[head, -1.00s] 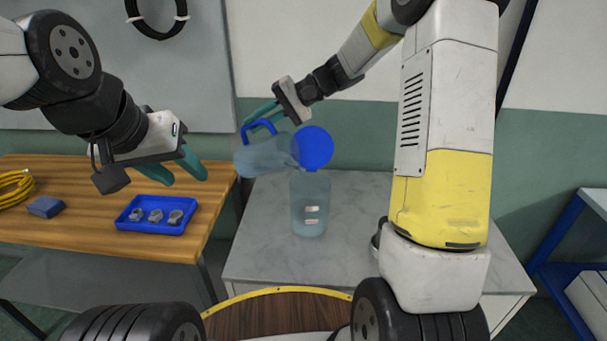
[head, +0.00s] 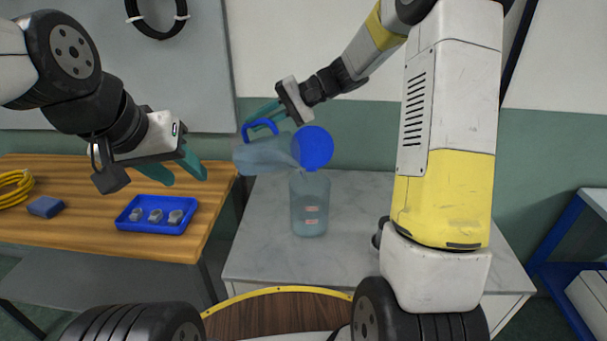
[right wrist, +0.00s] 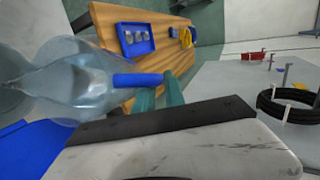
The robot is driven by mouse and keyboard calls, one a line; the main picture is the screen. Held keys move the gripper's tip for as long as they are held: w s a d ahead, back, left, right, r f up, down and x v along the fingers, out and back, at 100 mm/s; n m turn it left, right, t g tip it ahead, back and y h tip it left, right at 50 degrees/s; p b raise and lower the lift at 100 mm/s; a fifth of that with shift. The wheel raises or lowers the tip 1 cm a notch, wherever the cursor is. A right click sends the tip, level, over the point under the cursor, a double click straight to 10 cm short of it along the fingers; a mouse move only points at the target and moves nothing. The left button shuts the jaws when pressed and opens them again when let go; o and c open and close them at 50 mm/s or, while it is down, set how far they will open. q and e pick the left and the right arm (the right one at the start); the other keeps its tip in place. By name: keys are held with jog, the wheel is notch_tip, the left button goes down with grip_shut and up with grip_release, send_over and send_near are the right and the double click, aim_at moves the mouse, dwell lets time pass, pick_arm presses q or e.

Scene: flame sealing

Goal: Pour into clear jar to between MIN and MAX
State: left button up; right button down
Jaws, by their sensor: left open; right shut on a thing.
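The clear jar (head: 310,200) stands upright on the grey marble-topped counter, with two small labels (head: 311,215) on its front. My right gripper (head: 262,112) is shut on the blue handle of a clear pitcher (head: 265,155). The pitcher is tilted on its side, its mouth towards the jar's opening. In the right wrist view the pitcher (right wrist: 75,80) and its blue handle (right wrist: 137,80) lie at the fingers. The liquid level in the jar is hard to read. My left gripper (head: 182,172) is open and empty over the wooden table.
The wooden table (head: 60,225) at left holds a blue tray (head: 157,228) with several small grey parts, a blue block (head: 45,206) and a yellow coil (head: 14,186). The counter (head: 265,250) around the jar is mostly clear. A blue-framed rack (head: 555,240) stands at right.

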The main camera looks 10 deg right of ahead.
jog(key=shift+s+d+r+t+y, duration=0.3)
jog(key=shift+s+d+r+y, duration=0.05)
jog(key=shift+d+r+y, duration=0.35)
dwell(2.8)
jog(key=shift+s+d+r+n+y+p, duration=0.2)
jog(key=shift+s+d, duration=0.1)
jog(key=shift+d, duration=0.15)
jog(key=shift+s+d+r+n+y+p, duration=0.1)
jog(key=shift+s+d+r+p, duration=0.15)
jog(key=shift+d, duration=0.15)
dwell(1.4)
jog(key=a+f, duration=0.1)
jog(key=w+a+h, duration=0.1)
jog(key=w+a+f+h, duration=0.1)
jog(key=a, duration=0.1)
jog(key=shift+f, duration=0.3)
jog(key=shift+w+a+f+m+g+h, duration=0.1)
jog(key=shift+w+a+m+g+h, duration=0.25)
jog(key=shift+m+g+h, duration=0.35)
jog(key=shift+w+a+f+h, duration=0.1)
jog(key=shift+f+h, duration=0.2)
jog(key=shift+h, duration=0.1)
dwell(0.5)
